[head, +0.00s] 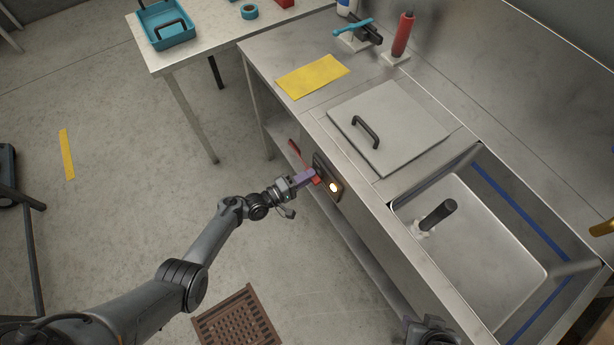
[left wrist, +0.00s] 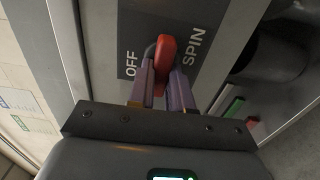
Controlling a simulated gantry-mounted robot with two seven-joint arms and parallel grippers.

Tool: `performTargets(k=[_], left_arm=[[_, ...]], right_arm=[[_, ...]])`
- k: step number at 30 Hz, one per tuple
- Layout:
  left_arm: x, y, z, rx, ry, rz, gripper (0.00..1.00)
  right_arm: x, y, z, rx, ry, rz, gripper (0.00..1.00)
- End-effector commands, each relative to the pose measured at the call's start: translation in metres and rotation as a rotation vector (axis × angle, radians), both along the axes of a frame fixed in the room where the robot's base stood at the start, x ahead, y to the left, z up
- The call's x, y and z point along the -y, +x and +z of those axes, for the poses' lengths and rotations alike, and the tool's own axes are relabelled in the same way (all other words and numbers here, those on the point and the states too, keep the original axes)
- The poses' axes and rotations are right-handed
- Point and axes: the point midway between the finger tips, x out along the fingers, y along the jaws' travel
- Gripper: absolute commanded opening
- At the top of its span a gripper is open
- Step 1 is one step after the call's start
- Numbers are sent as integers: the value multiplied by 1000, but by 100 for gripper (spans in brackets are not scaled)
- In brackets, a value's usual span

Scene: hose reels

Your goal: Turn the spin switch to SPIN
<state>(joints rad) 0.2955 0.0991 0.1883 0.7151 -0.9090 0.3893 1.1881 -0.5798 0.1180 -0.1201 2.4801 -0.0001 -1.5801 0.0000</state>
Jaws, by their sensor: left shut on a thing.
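The spin switch is a red lever (left wrist: 164,52) on a dark plate (left wrist: 138,22) marked OFF at left and SPIN at right in the left wrist view. Its tip lies between the two words. In the head view the plate (head: 321,165) is on the front of the steel counter, with a lit yellow lamp (head: 333,187) beside it. My left gripper (head: 313,177) reaches it from the left. Its purple fingers (left wrist: 162,82) are shut on the lever, one on each side, and hide its lower part. A dark part of my right arm (head: 431,331) shows at the bottom edge; its jaws are unclear.
The counter holds a lid with a black handle (head: 365,131), a yellow cloth (head: 312,76) and a sink (head: 475,235). A red bar (head: 297,155) is left of the switch. A side table (head: 185,58) bears a blue tray (head: 166,26). A brown grate (head: 237,318) lies on open floor.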

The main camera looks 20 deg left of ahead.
Motion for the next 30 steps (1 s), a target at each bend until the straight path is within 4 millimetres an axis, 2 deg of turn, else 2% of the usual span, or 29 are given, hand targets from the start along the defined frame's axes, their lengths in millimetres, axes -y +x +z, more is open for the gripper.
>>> performTargets(k=[8,9,13,23,30], left_arm=[[0,0,0,-1,-4,1,0],[0,0,0,-2,-3,1,24],[0,0,0,-2,-2,1,44],[-1,-1,0,-2,-1,0,45],[-14,-21,1,-3,1,1,45]], right_arm=[[2,0,0,0,-7,5,43],[2,0,0,0,-7,5,43],[2,0,0,0,-7,4,43],[1,0,1,-1,-3,1,43],[-1,0,10,0,2,-1,43]])
